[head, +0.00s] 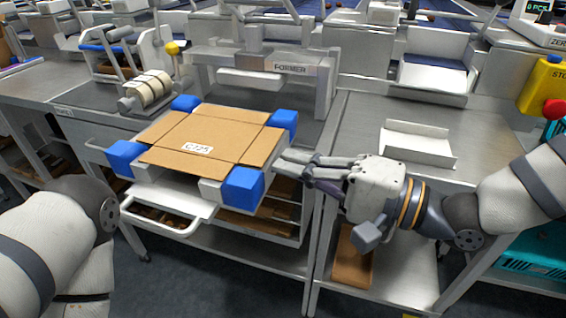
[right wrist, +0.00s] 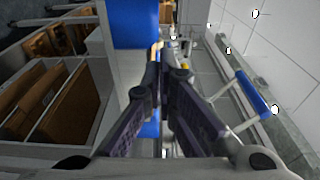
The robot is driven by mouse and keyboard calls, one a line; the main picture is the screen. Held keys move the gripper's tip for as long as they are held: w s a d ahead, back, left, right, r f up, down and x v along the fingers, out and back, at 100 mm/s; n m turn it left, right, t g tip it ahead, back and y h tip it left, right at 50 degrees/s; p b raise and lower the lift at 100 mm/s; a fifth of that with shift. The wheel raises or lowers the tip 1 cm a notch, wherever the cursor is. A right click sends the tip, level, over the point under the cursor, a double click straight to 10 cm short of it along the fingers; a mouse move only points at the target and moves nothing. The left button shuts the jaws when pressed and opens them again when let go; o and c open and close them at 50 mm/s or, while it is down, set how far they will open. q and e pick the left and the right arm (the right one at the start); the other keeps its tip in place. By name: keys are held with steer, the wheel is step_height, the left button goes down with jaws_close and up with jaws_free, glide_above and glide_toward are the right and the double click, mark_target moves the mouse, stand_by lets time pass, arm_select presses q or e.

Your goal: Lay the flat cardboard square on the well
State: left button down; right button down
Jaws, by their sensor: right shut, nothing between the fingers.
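The flat cardboard square (head: 205,138), creased and labelled C225, lies level across the top of the former's well, between blue corner blocks (head: 243,186). It covers the well opening, which I cannot see. My right gripper (head: 281,161) is shut and empty, just right of the cardboard's right edge, near the blue blocks. In the right wrist view its fingers (right wrist: 165,76) converge with a blue block above them. My left arm shows at the left edge, but its gripper is out of view.
The FORMER press (head: 290,68) stands behind the well. A white folded tray (head: 418,145) sits on the right bench. A roller with a yellow knob (head: 150,88) stands at back left. A white handle (head: 160,224) juts out in front. Brown boards (right wrist: 65,105) stand on the shelf below.

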mark_target(273, 161)
steer(key=shift+x, duration=0.95)
steer(key=shift+x, duration=0.85)
